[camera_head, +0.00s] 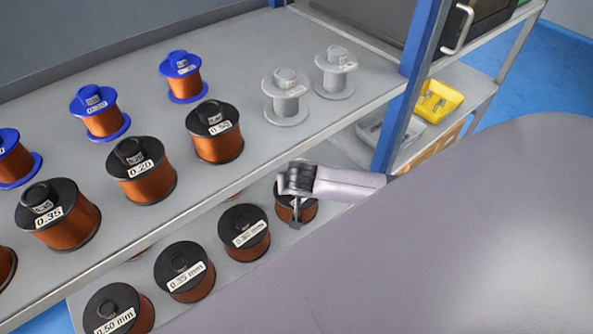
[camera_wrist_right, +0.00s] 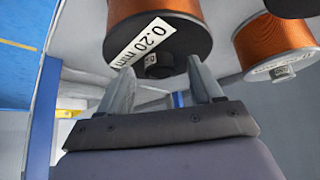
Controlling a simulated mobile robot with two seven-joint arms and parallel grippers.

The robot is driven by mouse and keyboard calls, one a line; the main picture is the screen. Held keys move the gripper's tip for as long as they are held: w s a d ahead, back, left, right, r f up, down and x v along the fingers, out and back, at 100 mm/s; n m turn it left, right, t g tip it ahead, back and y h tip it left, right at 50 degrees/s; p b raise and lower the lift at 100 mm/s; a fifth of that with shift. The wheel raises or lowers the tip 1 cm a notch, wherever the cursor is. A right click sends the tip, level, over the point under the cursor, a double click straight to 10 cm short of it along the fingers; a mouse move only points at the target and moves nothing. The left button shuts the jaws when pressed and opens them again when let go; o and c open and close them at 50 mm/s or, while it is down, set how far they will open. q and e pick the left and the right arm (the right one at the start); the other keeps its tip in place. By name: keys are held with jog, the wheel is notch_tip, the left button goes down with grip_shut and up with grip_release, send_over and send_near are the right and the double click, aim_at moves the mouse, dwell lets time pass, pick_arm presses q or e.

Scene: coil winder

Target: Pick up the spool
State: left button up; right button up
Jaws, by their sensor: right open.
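A copper-wound spool with a black top (camera_head: 309,211) stands on the lower shelf at the right end of its row, partly hidden by my right gripper (camera_head: 296,217). In the right wrist view this spool (camera_wrist_right: 185,38) shows a white label reading 0.20 mm and a dark knob on its flange. My right gripper (camera_wrist_right: 160,78) is open there, with one finger on each side of the knob in the picture. I cannot tell whether the fingers touch the spool. My left gripper is in neither view.
Several black-topped spools (camera_head: 245,232) stand to the left on the lower shelf. The upper shelf (camera_head: 235,50) overhangs it and carries black, blue and empty grey spools (camera_head: 286,97). A blue post (camera_head: 408,90) rises close to my right arm. A yellow bin (camera_head: 438,101) stands beyond it.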

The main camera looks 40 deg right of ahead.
grip_shut()
dwell(1.4)
jog(key=shift+w+r, duration=0.15)
jog(key=shift+r, duration=0.05)
